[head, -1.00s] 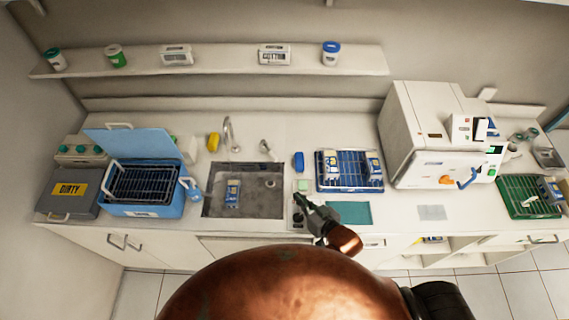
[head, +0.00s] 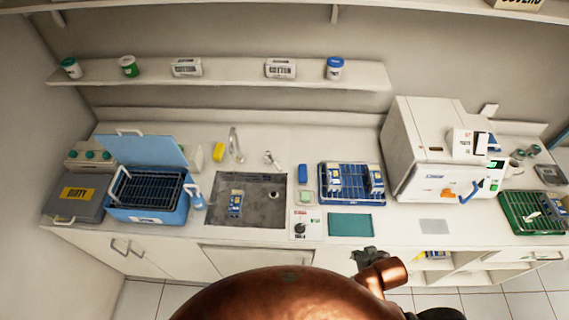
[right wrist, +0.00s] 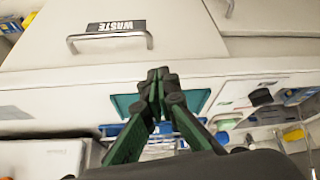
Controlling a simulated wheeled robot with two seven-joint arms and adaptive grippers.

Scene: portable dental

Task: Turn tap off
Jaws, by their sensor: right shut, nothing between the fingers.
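The tap's curved metal spout (head: 236,143) stands behind the sink (head: 262,206), with a small metal fitting (head: 271,159) to its right. I cannot make out whether water runs. A small panel with a black knob (head: 300,229) is set at the counter's front, right of the sink; the knob also shows in the right wrist view (right wrist: 262,97). My right gripper (head: 366,254) is shut and empty in front of the counter edge, right of the panel and apart from it. Its closed fingertips (right wrist: 158,76) show in the right wrist view. My left gripper is not in view.
A blue-and-white packet (head: 236,204) lies in the sink. A blue tub (head: 148,214) stands left, a blue rack (head: 323,197) and teal mat (head: 350,224) right, and a white machine (head: 415,150) beyond. A drawer marked WASTE (right wrist: 110,45) faces the right wrist camera.

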